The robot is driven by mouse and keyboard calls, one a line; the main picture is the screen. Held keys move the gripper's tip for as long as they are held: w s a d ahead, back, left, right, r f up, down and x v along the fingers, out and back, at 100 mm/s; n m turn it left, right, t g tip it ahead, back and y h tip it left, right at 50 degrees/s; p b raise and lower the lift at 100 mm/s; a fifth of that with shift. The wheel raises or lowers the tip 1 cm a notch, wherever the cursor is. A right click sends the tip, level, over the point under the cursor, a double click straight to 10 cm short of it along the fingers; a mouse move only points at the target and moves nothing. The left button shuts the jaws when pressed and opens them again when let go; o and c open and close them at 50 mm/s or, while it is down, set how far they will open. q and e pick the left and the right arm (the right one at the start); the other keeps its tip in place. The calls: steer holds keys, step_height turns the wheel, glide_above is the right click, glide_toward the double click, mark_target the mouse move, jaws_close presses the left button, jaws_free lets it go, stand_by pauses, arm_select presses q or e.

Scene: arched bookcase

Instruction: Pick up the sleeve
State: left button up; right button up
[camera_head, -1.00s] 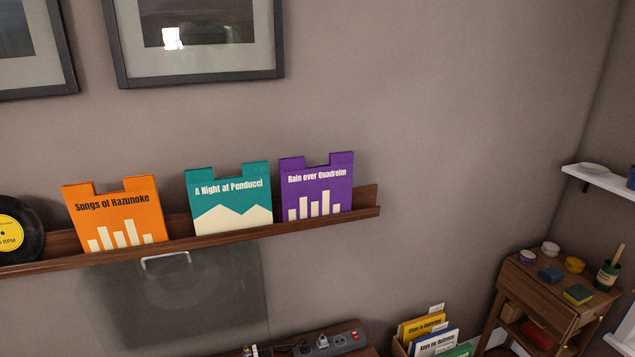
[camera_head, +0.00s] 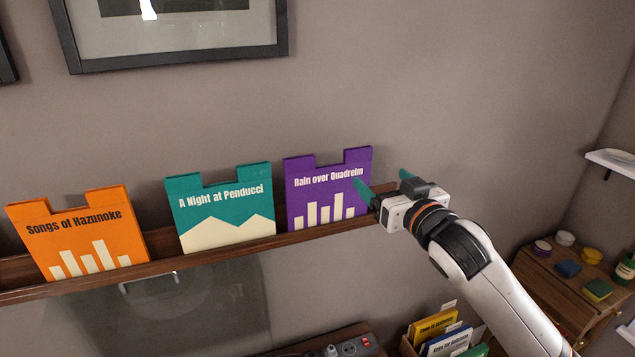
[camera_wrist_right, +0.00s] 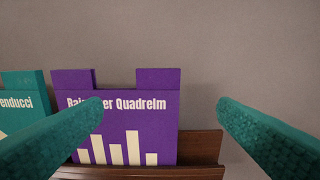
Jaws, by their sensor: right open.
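Three sleeves stand on a wooden wall ledge: the orange "Songs of Hazunoke" (camera_head: 78,232), the teal "A Night at Penducci" (camera_head: 222,208) and the purple "Rain over Quadrelm" (camera_head: 325,188). My right gripper (camera_head: 384,184) is open and empty at the right end of the ledge, just right of the purple sleeve. In the right wrist view, its teal fingers (camera_wrist_right: 160,112) are wide apart. The left finger overlaps the front of the purple sleeve (camera_wrist_right: 150,128); the right finger is before bare wall. I cannot tell whether anything touches. My left gripper is out of view.
The ledge (camera_head: 165,262) runs along the wall with gaps between the sleeves. A framed picture (camera_head: 175,55) hangs above. Below right are a box of upright sleeves (camera_head: 436,326) and a small wooden stand (camera_head: 555,285) with small items. The wall above the gripper is clear.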

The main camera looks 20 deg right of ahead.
mark_target(359, 154)
steer(key=w+p, duration=0.1)
steer(key=w, duration=0.1)
steer(key=w+r+p, duration=0.1)
steer(key=w+p, duration=0.1)
steer(key=w, duration=0.1)
steer(key=shift+w+d, duration=0.1)
steer(key=shift+w, duration=0.2)
steer(key=w+p, duration=0.2)
steer(key=w, duration=0.1)
steer(key=w+p, duration=0.1)
steer(key=w, duration=0.1)
steer(key=shift+r, duration=0.35)
steer(key=shift+w+f, duration=0.1)
steer(key=shift+w, duration=0.15)
steer(key=shift+f, duration=0.1)
steer(key=shift+d, duration=0.1)
steer(key=c, duration=0.4)
arm_select(q)
step_height(359, 154, up, 6)
steer(key=s, duration=0.2)
steer(key=shift+a+r, duration=0.15)
steer(key=shift+a, duration=0.05)
arm_select(e)
steer(key=c, duration=0.9)
